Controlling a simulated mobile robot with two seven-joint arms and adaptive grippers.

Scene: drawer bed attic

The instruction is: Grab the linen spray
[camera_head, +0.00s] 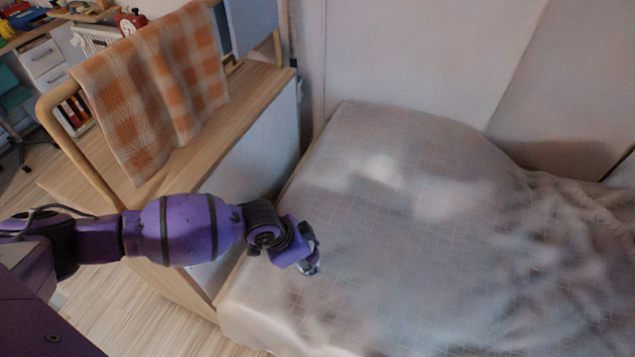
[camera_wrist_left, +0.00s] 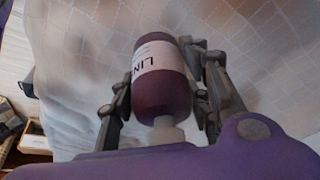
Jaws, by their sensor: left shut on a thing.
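The linen spray (camera_wrist_left: 162,85) is a dark purple bottle with a white label reading "LIN" in the left wrist view. It lies between the two fingers of my left gripper (camera_wrist_left: 160,95), which is shut on it. A pale neck or cap points toward the wrist. In the head view my left gripper (camera_head: 312,262) is over the near left part of the bed, and the bottle is mostly hidden by the hand there. I cannot tell whether the bottle touches the bed. My right gripper is not in view.
The bed (camera_head: 420,250) has a pale checked cover and fills the right side. A wooden bench (camera_head: 245,95) with an orange checked cloth (camera_head: 155,85) over its rail stands left of the bed. A desk with clutter is at the far left. Wooden floor (camera_head: 150,320) shows below my arm.

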